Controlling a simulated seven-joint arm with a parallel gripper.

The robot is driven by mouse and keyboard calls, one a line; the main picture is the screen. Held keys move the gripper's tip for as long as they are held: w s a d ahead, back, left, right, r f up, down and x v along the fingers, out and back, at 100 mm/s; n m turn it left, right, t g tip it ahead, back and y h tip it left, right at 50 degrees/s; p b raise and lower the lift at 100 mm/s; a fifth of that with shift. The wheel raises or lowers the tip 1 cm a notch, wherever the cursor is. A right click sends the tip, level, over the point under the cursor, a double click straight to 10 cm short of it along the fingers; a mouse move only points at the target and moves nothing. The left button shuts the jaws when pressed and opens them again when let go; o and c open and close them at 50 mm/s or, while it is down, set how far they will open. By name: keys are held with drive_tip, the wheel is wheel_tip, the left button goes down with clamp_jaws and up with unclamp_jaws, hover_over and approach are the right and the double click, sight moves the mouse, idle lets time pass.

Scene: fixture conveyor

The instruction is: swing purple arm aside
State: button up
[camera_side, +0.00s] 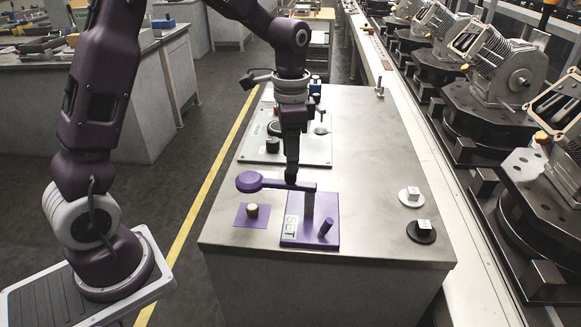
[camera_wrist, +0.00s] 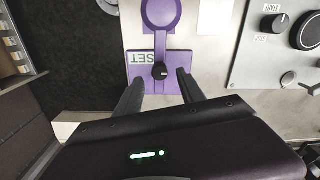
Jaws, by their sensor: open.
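The purple arm (camera_side: 272,184) is a flat bar with a round disc at its left end, carried level on a purple post. Its disc hangs above a purple pad with a small tan-topped knob (camera_side: 252,210). My gripper (camera_side: 291,180) is over the bar near the post, fingers pointing down. In the wrist view its fingers (camera_wrist: 160,76) are apart, either side of the knob; contact is unclear.
A pale panel (camera_side: 310,150) with black dials stands behind the arm on the grey bench. White and black discs (camera_side: 421,234) with small white blocks sit at the bench's right side. Bare bench top lies between. A conveyor with machines runs along the right.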

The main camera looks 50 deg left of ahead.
sight(275, 178)
wheel_tip(275, 178, down, 4)
drive_tip(key=shift+r, duration=0.1)
clamp_jaws()
idle(1.5)
